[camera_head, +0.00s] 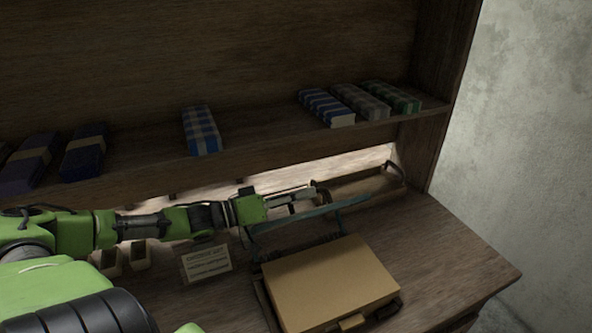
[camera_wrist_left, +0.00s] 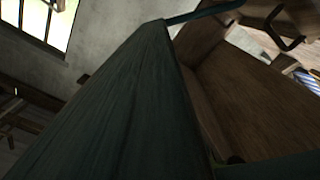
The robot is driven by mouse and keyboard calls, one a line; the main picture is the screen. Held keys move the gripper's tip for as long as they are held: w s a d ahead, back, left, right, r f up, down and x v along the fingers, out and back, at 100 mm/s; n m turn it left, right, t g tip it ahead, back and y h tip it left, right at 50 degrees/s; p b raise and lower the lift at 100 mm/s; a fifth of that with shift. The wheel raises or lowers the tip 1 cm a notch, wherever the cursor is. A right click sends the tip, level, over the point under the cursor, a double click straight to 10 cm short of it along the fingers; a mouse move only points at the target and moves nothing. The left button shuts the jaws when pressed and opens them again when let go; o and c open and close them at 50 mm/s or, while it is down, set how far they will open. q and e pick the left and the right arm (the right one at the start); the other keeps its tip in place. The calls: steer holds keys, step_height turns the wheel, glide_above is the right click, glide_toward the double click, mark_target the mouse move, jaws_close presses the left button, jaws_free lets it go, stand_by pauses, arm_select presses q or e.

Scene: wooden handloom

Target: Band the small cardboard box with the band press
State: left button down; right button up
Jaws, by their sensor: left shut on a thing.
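My left gripper (camera_head: 318,194) reaches in from the left and is shut at this bar, apart from the box. Its fingertips are partly hidden. In the left wrist view a broad dark teal surface of the bar (camera_wrist_left: 130,110) fills the middle. My right gripper is not in view.
A sign card (camera_head: 206,263) and small open holders (camera_head: 140,255) stand left of the press. A wooden tray with a dark handle (camera_head: 365,185) stands behind it. A shelf (camera_head: 255,133) with folded cloths (camera_head: 202,130) runs above. The bench's right side is clear.

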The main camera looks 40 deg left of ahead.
mark_target(286, 217)
arm_select(q)
steer(key=d, duration=0.1)
steer(key=s+d+m+p, duration=0.1)
steer(key=d+p, duration=0.1)
steer(key=shift+s+f+m, duration=0.2)
steer(key=shift+s+m, duration=0.05)
steer(key=shift+m, duration=0.05)
steer(key=shift+s+d+f+m+p, duration=0.35)
steer(key=shift+d+m, duration=0.05)
steer(key=shift+d, duration=0.25)
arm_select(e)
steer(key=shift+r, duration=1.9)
arm_select(q)
steer(key=c, duration=2.1)
jaws_free()
steer(key=shift+c, duration=0.2)
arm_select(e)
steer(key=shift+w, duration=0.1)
arm_select(q)
steer(key=shift+s+a, duration=0.1)
steer(key=v, duration=0.6)
steer(key=shift+f, duration=0.15)
steer(key=v, duration=0.5)
steer(key=shift+s+a, duration=0.2)
steer(key=shift+s, duration=0.1)
